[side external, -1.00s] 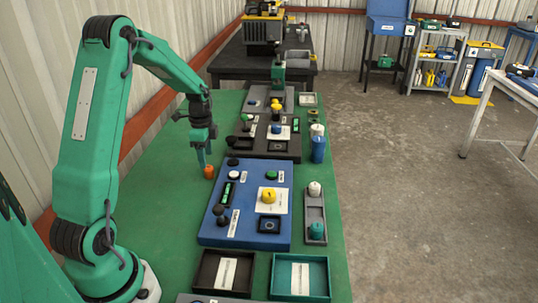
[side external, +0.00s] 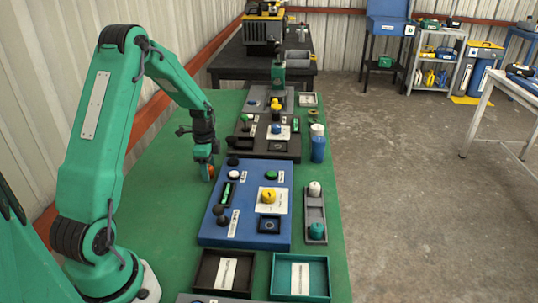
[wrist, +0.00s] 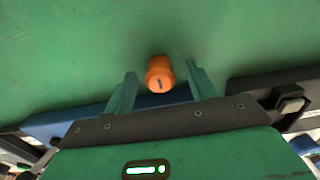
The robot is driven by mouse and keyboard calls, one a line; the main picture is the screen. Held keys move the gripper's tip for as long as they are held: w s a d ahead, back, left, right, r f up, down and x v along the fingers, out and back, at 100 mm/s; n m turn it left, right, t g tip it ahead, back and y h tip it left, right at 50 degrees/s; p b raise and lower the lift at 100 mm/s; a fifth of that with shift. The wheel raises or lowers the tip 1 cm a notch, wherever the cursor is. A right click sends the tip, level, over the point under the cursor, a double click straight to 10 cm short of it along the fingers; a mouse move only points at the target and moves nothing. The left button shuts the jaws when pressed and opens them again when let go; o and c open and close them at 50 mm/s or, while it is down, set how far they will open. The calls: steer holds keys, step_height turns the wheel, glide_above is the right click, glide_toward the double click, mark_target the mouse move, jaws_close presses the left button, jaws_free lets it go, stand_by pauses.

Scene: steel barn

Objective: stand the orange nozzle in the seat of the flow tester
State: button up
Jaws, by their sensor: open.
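The orange nozzle (side external: 211,172) stands on the green table top, left of the blue panel. In the wrist view the nozzle (wrist: 160,72) shows between the two green fingers, with a dark slot on its top. My gripper (side external: 206,176) is low over the table with its fingers around the nozzle. In the wrist view my gripper (wrist: 161,80) is open, with gaps on both sides of the nozzle. The blue panel (side external: 208,234) has a black square fitting with a ring (side external: 269,225) at its near right. I cannot read which unit is the flow tester.
A yellow knob (side external: 268,196) and black knobs (side external: 221,215) rise from the blue panel. A black panel (side external: 288,148) lies beyond it. A dark tray (side external: 200,268) and a teal tray (side external: 326,275) are in front. Green table left of the panels is clear.

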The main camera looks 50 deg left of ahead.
mark_target(210, 167)
steer(key=c, duration=1.1)
steer(key=shift+r, duration=0.15)
steer(key=shift+r, duration=0.55)
steer(key=r, duration=0.3)
steer(key=shift+d+r, duration=0.1)
steer(key=shift+d, duration=0.3)
steer(key=d+r, duration=0.2)
steer(key=d, duration=0.1)
steer(key=d+r, duration=0.2)
steer(key=d, duration=0.2)
steer(key=d+r, duration=0.2)
steer(key=d, duration=0.2)
steer(key=shift+w+r, duration=0.2)
steer(key=shift+w, duration=0.05)
